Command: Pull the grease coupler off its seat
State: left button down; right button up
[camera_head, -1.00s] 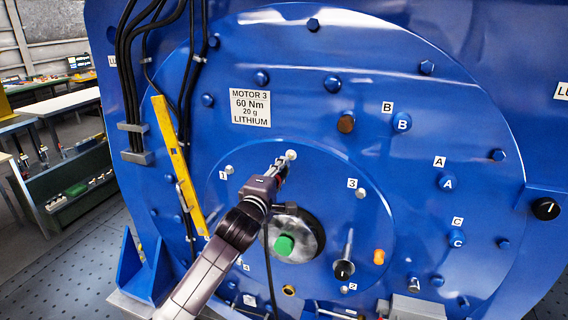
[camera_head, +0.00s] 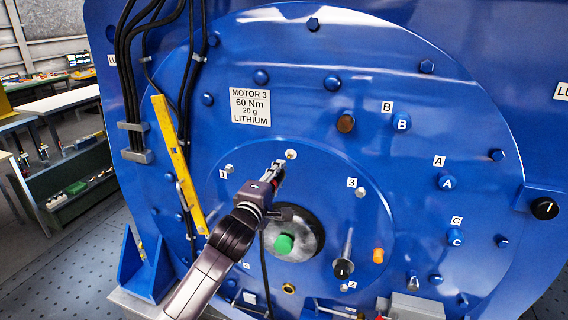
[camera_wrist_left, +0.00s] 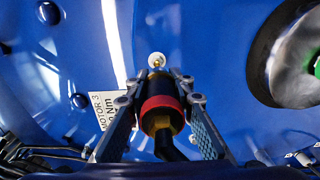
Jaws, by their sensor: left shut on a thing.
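My left gripper (camera_head: 278,169) is shut on the grease coupler (camera_wrist_left: 160,108), a black cylinder with a red band and a brass tip, between the two fingers in the left wrist view. The coupler's seat (camera_head: 291,154) is a small pale round fitting on the blue motor face (camera_head: 330,185). A black hose (camera_wrist_left: 166,147) runs from the coupler's rear. My right gripper is not in view.
A shaft hub with a green centre (camera_head: 284,243) is just below right of my gripper. A yellow bar (camera_head: 178,165) and black cables (camera_head: 126,70) run down the left. A black-ended rod (camera_head: 343,267) and an orange cap (camera_head: 378,255) stick out at lower right.

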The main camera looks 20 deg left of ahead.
pick_arm(q)
jog(key=s+p, duration=0.4)
jog(key=s, duration=1.7)
jog(key=shift+s+a, duration=0.25)
jog(key=shift+a, duration=0.1)
